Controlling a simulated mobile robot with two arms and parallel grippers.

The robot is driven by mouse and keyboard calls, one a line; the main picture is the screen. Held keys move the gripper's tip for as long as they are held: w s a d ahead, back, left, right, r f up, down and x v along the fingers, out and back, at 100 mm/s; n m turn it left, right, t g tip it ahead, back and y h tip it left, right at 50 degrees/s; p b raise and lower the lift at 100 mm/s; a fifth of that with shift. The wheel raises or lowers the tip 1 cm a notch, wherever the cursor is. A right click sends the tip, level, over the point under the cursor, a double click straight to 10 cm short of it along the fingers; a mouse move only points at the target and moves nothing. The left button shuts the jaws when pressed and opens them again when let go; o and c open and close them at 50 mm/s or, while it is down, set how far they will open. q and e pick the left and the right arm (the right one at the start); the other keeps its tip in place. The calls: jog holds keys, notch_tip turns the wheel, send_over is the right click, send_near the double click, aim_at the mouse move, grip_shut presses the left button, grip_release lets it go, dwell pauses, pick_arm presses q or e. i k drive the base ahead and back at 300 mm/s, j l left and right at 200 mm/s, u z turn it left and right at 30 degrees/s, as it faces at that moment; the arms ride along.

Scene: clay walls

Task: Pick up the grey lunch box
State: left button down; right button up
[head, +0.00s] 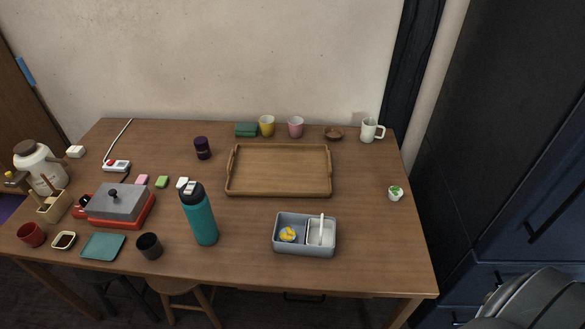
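The grey lunch box (304,249) sits open on the wooden table near its front edge, right of centre. It has two compartments. The left one holds something yellow and white, and the right one holds white contents with a white handle-like piece sticking up. Neither of my grippers shows in the head view. Nothing is touching the lunch box.
A wooden tray (278,193) lies empty behind the lunch box. A teal bottle (201,220) stands to its left. A red hot plate with a grey lid (118,203) is further left. The table (372,240) is clear right of the lunch box.

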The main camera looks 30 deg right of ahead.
aim_at(299, 222)
jog(key=z, duration=0.95)
